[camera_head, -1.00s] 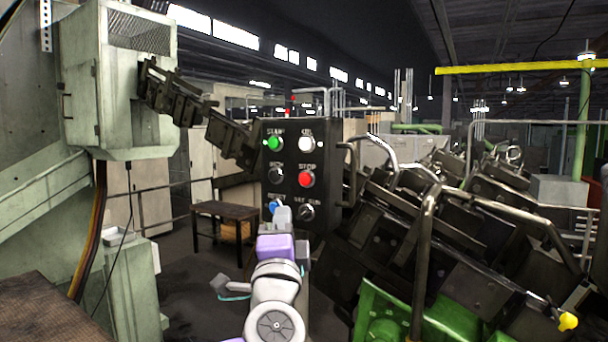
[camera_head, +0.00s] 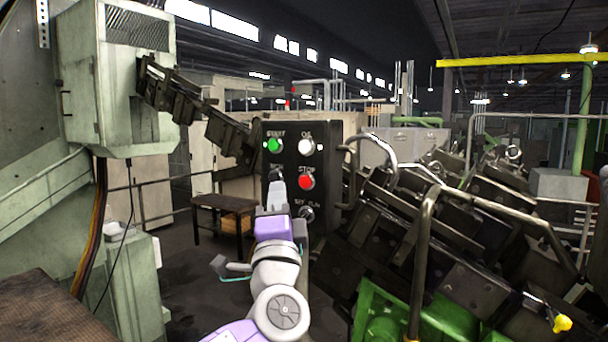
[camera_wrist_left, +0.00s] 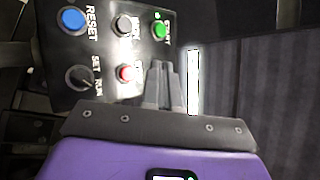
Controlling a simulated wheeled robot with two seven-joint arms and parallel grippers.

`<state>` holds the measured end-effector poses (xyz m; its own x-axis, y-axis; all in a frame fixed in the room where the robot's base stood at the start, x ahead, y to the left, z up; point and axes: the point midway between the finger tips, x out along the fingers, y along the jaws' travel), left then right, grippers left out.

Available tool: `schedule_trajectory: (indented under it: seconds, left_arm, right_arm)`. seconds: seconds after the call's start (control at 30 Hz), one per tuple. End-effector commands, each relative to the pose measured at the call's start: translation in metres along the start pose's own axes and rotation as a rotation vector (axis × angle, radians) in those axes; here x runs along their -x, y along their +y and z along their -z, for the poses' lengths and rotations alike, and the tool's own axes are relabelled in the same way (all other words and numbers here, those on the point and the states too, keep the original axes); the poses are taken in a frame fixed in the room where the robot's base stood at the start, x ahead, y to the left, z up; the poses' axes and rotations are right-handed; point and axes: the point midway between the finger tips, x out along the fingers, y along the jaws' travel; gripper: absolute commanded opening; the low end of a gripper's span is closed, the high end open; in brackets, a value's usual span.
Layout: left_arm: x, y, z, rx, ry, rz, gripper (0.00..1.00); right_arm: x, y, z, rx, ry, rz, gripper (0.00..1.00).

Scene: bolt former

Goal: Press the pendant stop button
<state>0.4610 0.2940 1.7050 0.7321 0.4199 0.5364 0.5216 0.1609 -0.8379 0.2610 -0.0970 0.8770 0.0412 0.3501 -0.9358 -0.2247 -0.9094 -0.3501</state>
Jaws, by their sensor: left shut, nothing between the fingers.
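The black pendant box (camera_head: 327,161) hangs from a jointed arm in the middle of the head view. Its red stop button (camera_head: 306,182) is on the right column, below a white button (camera_head: 306,146). A green start button (camera_head: 274,145) is at upper left. My left gripper (camera_head: 277,186) is shut and empty in front of the left column, left of and a little below the stop button. In the left wrist view, the shut fingers (camera_wrist_left: 165,85) stand beside the red button (camera_wrist_left: 125,73), which is partly covered by glare. Contact with the panel cannot be told. My right gripper is not in view.
A blue reset button (camera_wrist_left: 72,20) and a black set/run knob (camera_wrist_left: 78,77) share the panel. Bent metal rails (camera_head: 425,235) and dark machine parts crowd the right. A low table (camera_head: 223,207) stands behind the pendant. Open floor lies at lower left.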

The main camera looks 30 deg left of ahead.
Motion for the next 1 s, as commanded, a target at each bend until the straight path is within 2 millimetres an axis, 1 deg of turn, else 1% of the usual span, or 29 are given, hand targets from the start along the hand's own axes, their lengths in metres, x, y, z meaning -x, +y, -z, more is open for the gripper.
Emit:
schedule_trajectory:
  seconds: [0.03, 0.17, 0.3, 0.47, 1.0]
  left_arm:
    - [-0.008, 0.002, 0.005, -0.004, 0.002, -0.002, 0.0]
    - [-0.021, 0.01, 0.014, -0.002, 0.001, -0.002, 0.0]
    - [-0.029, 0.021, 0.021, -0.001, 0.0, -0.001, 0.0]
    - [-0.035, 0.026, 0.025, -0.001, 0.0, 0.0, 0.0]
    - [-0.036, 0.026, 0.026, 0.0, 0.0, 0.0, 0.0]
  right_arm:
    - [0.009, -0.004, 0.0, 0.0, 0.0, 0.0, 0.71]
    - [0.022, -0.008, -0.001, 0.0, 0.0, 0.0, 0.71]
    - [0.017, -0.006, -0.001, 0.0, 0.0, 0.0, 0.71]
    - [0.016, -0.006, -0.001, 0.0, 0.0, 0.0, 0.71]
    - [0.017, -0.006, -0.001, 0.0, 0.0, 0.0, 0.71]
